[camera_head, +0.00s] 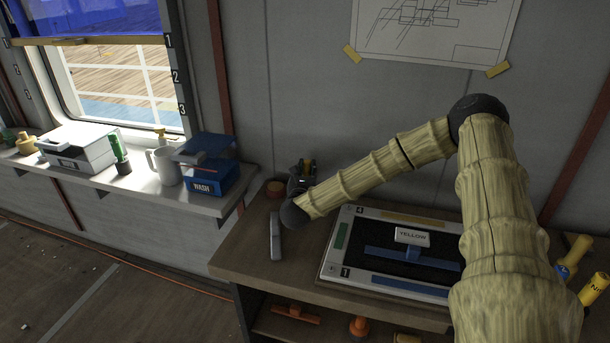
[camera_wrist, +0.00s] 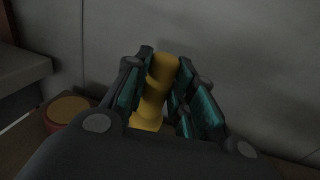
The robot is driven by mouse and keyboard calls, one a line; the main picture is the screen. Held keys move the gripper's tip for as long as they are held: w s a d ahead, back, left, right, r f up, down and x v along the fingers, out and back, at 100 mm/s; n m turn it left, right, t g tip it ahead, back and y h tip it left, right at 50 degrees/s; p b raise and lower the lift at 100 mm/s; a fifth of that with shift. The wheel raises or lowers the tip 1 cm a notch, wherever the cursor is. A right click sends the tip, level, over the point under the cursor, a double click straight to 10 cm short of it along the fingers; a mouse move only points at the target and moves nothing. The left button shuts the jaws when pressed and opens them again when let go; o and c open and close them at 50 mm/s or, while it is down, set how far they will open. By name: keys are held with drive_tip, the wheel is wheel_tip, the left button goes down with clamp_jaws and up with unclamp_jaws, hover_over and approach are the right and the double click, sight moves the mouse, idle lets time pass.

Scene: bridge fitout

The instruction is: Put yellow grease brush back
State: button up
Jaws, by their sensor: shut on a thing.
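My gripper (camera_head: 303,172) is at the back of the brown bench, near the wall, partly hidden by my arm in the head view. In the wrist view my gripper (camera_wrist: 162,85) is shut on a yellow cylindrical thing, seemingly the yellow grease brush (camera_wrist: 154,92). A little yellow of the brush (camera_head: 308,162) shows at the gripper in the head view. Its lower part is hidden by the fingers and palm, and I cannot tell whether it touches the bench.
A round reddish pot (camera_head: 274,188) with a tan top stands beside the gripper; the pot (camera_wrist: 68,112) also shows in the wrist view. A framed board (camera_head: 334,258) with a YELLOW label (camera_head: 412,237) lies right. Yellow cylinders (camera_head: 577,250) stand far right.

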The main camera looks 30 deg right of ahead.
drive_tip(key=shift+w+a, duration=0.1)
drive_tip(key=shift+w, duration=0.6)
wheel_tip(320, 180, down, 3)
drive_tip(key=shift+f+p, duration=0.2)
drive_tip(key=shift+p, duration=0.75)
drive_tip(key=shift+f, duration=0.1)
drive_tip(key=shift+f+b, duration=0.15)
drive_tip(key=shift+b, duration=0.15)
drive_tip(key=o, duration=1)
drive_tip(key=shift+o, duration=0.2)
